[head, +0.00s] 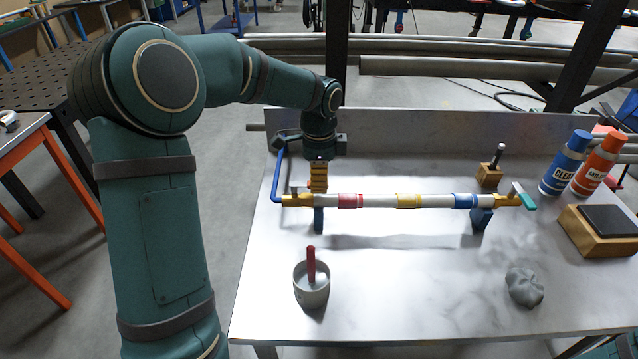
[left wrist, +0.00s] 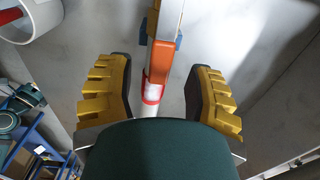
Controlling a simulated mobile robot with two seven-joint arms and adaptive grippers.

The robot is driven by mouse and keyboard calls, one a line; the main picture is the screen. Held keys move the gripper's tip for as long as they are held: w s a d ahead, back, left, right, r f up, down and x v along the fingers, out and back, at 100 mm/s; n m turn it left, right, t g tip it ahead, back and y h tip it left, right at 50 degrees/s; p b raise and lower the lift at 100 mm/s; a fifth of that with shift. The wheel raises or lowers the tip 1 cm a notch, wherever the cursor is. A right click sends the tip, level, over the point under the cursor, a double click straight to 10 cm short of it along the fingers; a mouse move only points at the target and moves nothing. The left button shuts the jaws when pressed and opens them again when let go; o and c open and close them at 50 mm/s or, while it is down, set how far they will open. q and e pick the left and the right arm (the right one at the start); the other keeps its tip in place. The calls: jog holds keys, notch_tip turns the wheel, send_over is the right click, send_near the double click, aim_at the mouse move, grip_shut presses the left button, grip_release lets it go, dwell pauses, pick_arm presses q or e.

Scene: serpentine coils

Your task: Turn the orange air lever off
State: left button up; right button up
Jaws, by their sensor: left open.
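A white pipe (head: 380,201) with red, yellow and blue bands runs left to right on blue supports above the table. A brass valve (head: 297,201) is at its left end. The orange lever (left wrist: 163,62) shows in the left wrist view, over the pipe and roughly in line with it; I cannot make it out clearly in the head view. My left gripper (head: 318,178) is at the pipe's left part, beside the valve. In the left wrist view its yellow fingers (left wrist: 160,92) are apart, with the lever's end near the gap between them and no visible contact.
A teal lever (head: 524,196) is at the pipe's right end. A cup with a red handle (head: 311,288) stands in front. A grey lump (head: 524,287), blue bottle (head: 567,163), orange bottle (head: 599,165) and wooden block with a dark pad (head: 603,231) are right. The front middle is clear.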

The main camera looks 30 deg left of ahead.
pick_arm(q)
jog(key=shift+f, duration=0.7)
grip_shut()
